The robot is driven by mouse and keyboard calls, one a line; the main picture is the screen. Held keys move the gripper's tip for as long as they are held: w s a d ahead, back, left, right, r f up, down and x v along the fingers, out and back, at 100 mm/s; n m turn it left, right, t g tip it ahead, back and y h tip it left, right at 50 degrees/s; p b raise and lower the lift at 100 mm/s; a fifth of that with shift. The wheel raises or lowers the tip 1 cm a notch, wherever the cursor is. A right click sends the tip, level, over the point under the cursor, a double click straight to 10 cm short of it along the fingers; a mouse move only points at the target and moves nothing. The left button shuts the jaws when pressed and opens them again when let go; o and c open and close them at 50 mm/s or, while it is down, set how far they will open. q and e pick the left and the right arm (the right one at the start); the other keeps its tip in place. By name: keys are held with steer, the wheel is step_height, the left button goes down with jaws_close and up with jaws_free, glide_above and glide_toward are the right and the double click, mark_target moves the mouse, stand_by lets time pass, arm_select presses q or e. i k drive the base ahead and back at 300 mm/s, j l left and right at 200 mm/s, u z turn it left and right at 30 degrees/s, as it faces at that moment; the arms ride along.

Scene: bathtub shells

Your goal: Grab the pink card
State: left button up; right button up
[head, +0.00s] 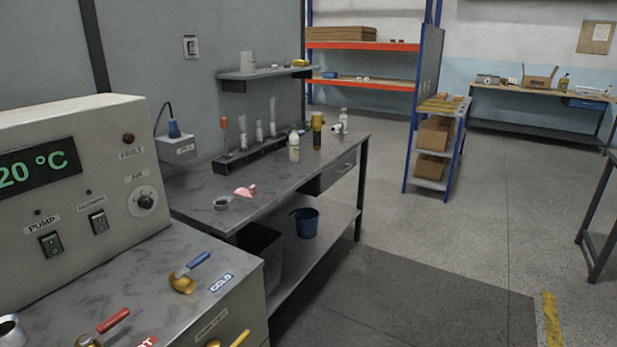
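A small pink object (243,191) lies on the grey workbench top (280,186), near its front left part. It is the only pink thing in view; it is too small to tell for certain that it is a card. A small grey dish (221,203) lies just in front of it and to its left. Neither of my grippers shows in the head view.
A control panel (70,190) stands at the left, with red, blue and yellow-handled valves in front. A tube rack (250,152) and bottles (294,146) stand behind the pink object. A blue bucket (306,222) sits on the lower shelf. Floor at right is open.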

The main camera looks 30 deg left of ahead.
mark_target(249, 193)
steer(key=i, duration=2.35)
steer(key=i+l+u, duration=0.1)
steer(key=i+u, duration=0.15)
steer(key=i, duration=0.25)
steer(key=i+l+u, duration=0.15)
steer(key=i+u, duration=0.15)
steer(key=i, duration=0.2)
steer(key=i+l+u, duration=0.25)
steer(key=i, duration=0.25)
